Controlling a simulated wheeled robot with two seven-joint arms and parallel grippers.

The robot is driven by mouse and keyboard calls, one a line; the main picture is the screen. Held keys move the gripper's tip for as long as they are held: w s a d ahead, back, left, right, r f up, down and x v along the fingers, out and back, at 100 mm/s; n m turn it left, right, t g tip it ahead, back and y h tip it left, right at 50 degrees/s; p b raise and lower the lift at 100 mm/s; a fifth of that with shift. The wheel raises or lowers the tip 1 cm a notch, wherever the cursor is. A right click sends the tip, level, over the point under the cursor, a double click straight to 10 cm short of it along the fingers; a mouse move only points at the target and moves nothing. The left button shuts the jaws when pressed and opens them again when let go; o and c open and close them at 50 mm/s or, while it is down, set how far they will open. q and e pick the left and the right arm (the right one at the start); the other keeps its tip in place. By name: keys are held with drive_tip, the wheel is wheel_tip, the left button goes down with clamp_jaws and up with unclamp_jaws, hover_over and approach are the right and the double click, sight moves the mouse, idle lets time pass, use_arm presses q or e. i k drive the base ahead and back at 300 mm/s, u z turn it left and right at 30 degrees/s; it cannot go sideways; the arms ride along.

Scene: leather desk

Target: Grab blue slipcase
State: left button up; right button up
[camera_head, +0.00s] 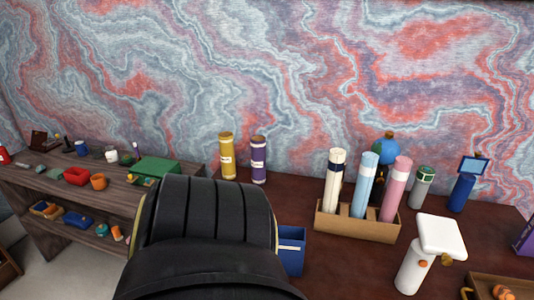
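A blue open-topped box (291,252), which looks like the blue slipcase, stands on the dark red-brown desk (320,272). It has a pale band across its front.
A cardboard holder (357,228) with white, blue and pink tubes stands right of the box. A white jointed object (412,268) stands at the front right. Yellow (227,160) and purple (258,162) canisters stand behind. A cluttered wooden shelf (110,198) is at left.

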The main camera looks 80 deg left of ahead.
sight(282, 251)
drive_tip(key=u, duration=0.4)
drive_tip(key=k, duration=0.4)
drive_tip(key=u, duration=1.75)
